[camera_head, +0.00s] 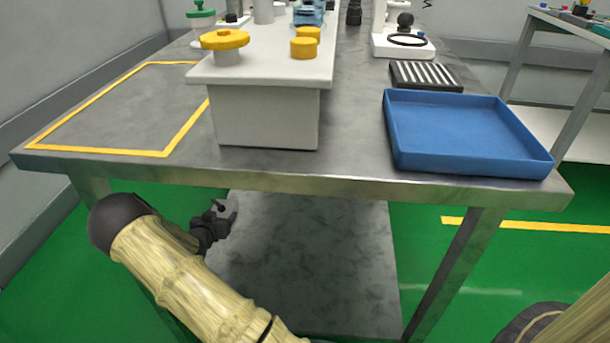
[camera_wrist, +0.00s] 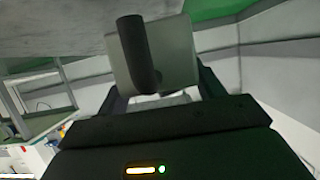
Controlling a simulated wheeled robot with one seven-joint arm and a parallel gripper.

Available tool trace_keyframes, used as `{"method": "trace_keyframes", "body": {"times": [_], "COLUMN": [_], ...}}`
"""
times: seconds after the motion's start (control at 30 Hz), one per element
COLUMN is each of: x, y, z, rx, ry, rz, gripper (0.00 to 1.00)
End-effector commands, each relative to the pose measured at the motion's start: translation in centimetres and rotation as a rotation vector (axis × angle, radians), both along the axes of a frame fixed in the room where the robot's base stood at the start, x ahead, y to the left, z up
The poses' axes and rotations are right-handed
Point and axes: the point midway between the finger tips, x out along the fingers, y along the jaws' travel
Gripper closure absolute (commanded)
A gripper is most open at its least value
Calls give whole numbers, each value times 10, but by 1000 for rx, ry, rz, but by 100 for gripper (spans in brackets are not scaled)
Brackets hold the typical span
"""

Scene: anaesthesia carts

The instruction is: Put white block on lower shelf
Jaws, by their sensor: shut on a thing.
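My gripper (camera_head: 226,222) is low at the front of the table, below the tabletop and near the left edge of the grey lower shelf (camera_head: 310,260). In the wrist view, my gripper (camera_wrist: 160,92) is shut on a pale grey-white block (camera_wrist: 181,58). A dark upright cylinder (camera_wrist: 138,55) covers part of the block's face; I cannot tell whether it is fixed to it. In the head view the block cannot be made out clearly at the gripper. The visible part of the shelf is bare.
Above the shelf is the metal tabletop (camera_head: 350,160), whose front edge overhangs my gripper. On it stand a white fixture (camera_head: 265,115) with yellow knobs, a blue tray (camera_head: 460,130) and a striped rack (camera_head: 425,75). A table leg (camera_head: 455,275) stands right of the shelf.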

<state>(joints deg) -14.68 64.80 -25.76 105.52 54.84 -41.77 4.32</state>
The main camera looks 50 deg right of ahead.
Motion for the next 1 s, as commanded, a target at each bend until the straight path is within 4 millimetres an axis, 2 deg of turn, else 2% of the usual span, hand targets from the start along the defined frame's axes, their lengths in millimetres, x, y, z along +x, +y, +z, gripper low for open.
{"method": "trace_keyframes", "body": {"times": [0.33, 0.47, 0.6, 0.7, 1.0], "x": [-3, -1, 0, 0, 0], "y": [-9, -5, -1, 0, 0], "z": [-1, -17, -45, -60, -62], "rx": [-2, -2, 0, -1, -2], "ry": [-1, 0, 1, -1, -1], "rz": [-15, -8, -2, 0, 0], "gripper": [61, 61, 61, 61, 61]}}
